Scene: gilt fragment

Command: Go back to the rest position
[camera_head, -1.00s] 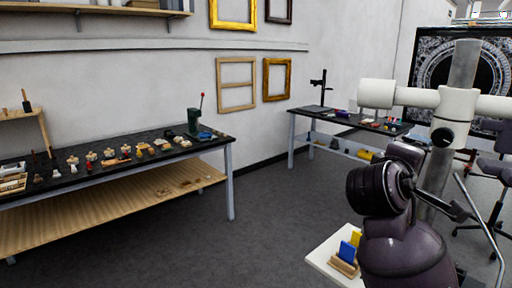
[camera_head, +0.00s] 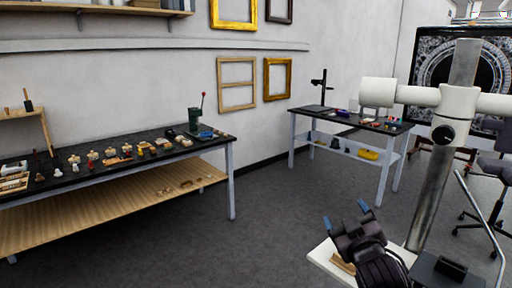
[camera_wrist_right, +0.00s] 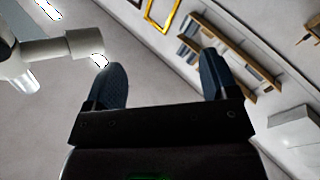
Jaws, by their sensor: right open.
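My right gripper (camera_head: 346,214) is at the lower right of the head view, its blue-tipped fingers spread apart and pointing up. It is in front of a small white tabletop (camera_head: 325,260). In the right wrist view, the two dark fingers of this gripper (camera_wrist_right: 160,80) stand wide apart with nothing between them. Part of a wooden block (camera_head: 342,265) shows on the white tabletop; the gripper hides the rest. My left gripper is not in view.
A white jointed stand (camera_head: 460,102) rises close by at the right. A long dark workbench (camera_head: 100,177) with several small items runs along the left wall. A second bench (camera_head: 350,122) stands farther back. The grey floor (camera_head: 270,220) between is clear.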

